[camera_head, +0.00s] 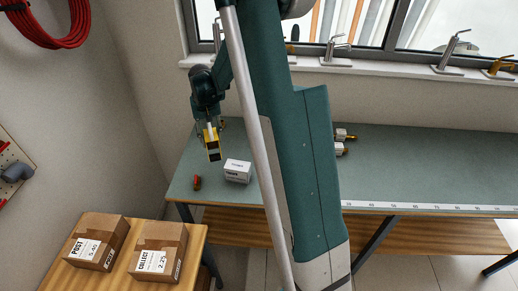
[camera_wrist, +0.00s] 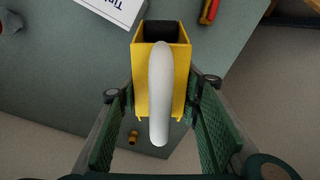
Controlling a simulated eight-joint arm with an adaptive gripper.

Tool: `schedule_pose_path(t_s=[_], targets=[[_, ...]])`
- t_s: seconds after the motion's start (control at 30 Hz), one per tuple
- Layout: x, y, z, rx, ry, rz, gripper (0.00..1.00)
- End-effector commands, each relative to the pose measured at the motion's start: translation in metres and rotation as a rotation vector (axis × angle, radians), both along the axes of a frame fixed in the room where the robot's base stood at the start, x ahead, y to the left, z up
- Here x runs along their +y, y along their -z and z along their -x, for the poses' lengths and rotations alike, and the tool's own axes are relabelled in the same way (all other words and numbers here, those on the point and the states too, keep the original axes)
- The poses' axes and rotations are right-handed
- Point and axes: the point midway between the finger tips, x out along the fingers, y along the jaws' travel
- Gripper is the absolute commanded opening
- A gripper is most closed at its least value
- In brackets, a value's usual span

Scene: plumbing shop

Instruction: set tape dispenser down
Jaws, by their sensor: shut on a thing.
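The tape dispenser is a yellow holder with a dark end and a white rounded part along its middle. In the wrist view the tape dispenser (camera_wrist: 180,85) sits between the green ridged pads of my gripper (camera_wrist: 160,120), which is shut on it. In the head view the tape dispenser (camera_head: 212,143) hangs from my gripper (camera_head: 208,126) over the left end of the grey-green bench (camera_head: 420,165). It looks held above the bench top; the exact gap cannot be told.
A white box (camera_head: 238,171) stands right of the dispenser. A small red-and-brass piece (camera_head: 197,183) lies near the bench's front left edge. Two cardboard boxes (camera_head: 97,241) (camera_head: 158,251) sit on a lower wooden table. The bench's right part is mostly clear.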

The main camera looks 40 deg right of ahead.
Motion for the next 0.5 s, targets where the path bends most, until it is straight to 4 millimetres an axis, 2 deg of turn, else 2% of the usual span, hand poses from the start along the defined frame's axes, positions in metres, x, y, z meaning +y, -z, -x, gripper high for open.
schedule_pose_path(t_s=[0.03, 0.37, 0.5], targets=[[-0.013, -0.001, 0.001, 0.0, 0.02, 0.0, 0.15], [-0.091, -0.005, 0.009, 0.0, 0.138, 0.0, 0.15], [-0.128, -0.006, 0.016, 0.0, 0.194, 0.0, 0.15]])
